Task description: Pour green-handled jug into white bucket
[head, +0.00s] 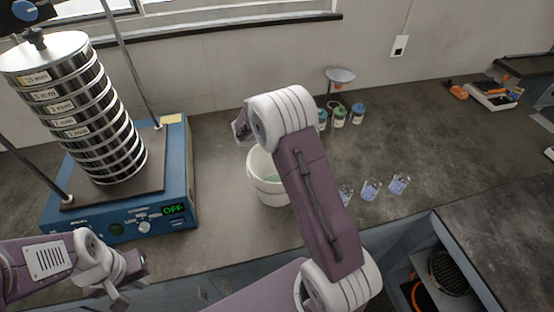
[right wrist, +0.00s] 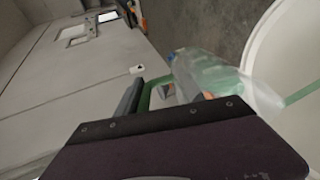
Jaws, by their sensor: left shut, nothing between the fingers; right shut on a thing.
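The white bucket (head: 262,190) stands on the worktop in the middle of the head view, partly covered by my right arm. A green patch shows inside it. In the right wrist view the bucket (right wrist: 292,45) fills the right edge. My right gripper (right wrist: 163,92) is shut on the green handle of the clear jug (right wrist: 215,78). The jug's body reaches toward the bucket and overlaps its rim in that view; I cannot tell its exact tilt or contents. My left gripper (head: 135,265) is shut and empty at the lower left.
A blue sieve shaker (head: 180,190) with a stack of steel sieves (head: 85,110) stands left of the bucket, its display reading OFF. Several small beakers (head: 370,190) and capped bottles (head: 357,114) stand to the right. Further right the worktop is mostly bare.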

